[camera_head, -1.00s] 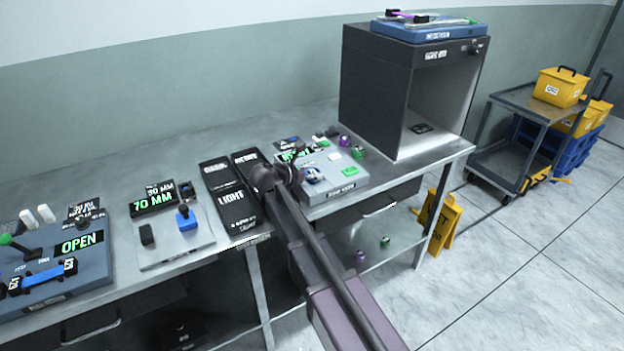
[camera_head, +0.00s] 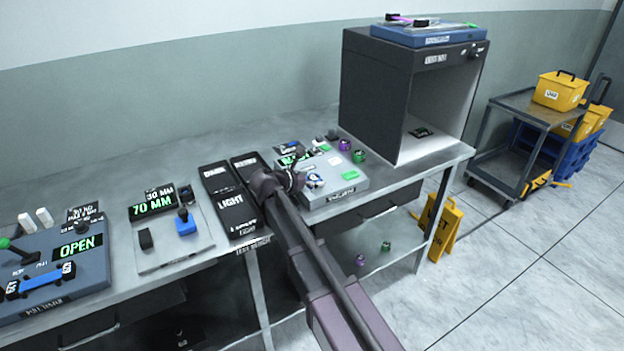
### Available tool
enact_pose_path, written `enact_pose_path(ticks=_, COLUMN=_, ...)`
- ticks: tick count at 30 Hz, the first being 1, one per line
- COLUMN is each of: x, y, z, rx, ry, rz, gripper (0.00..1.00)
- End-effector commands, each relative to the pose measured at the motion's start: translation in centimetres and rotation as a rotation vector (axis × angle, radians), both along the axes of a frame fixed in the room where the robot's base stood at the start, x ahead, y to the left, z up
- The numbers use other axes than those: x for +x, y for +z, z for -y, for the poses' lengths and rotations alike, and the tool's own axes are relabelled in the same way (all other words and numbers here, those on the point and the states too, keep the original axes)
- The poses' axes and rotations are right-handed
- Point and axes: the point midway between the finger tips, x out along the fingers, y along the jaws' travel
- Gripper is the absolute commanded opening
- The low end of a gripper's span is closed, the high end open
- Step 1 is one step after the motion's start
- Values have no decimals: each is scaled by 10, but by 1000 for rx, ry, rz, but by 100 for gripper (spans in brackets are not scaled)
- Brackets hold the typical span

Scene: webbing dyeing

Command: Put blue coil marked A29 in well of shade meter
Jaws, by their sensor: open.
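The grey device I take to be the shade meter (camera_head: 349,183) stands on the bench right of the label trays, with small green displays on top. A small blue and white round piece (camera_head: 315,181), perhaps the blue coil, sits at its front left; no A29 mark is legible and I cannot tell whether it is in a well. My gripper (camera_head: 295,182) is open, just left of that piece at the meter's left edge. My wrist hides part of that edge, and the fingertips are too small to tell contact.
Purple (camera_head: 344,145) and green (camera_head: 359,156) coils stand by the meter's back right. Trays, one marked LIGHT (camera_head: 238,214), lie left of my gripper. A tall dark open-front cabinet (camera_head: 380,95) stands right. A yellow floor sign (camera_head: 440,228) stands beside the bench.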

Motion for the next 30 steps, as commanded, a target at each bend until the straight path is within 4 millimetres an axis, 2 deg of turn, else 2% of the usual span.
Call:
enact_pose_path(ticks=11, x=-1, y=5, z=-1, rx=0, ry=0, rz=0, gripper=97)
enact_pose_path(ticks=17, x=-16, y=14, z=-15, rx=0, ry=1, rz=0, gripper=97)
enact_pose_path(ticks=30, x=-62, y=42, z=-61, rx=0, ry=1, rz=0, gripper=97)
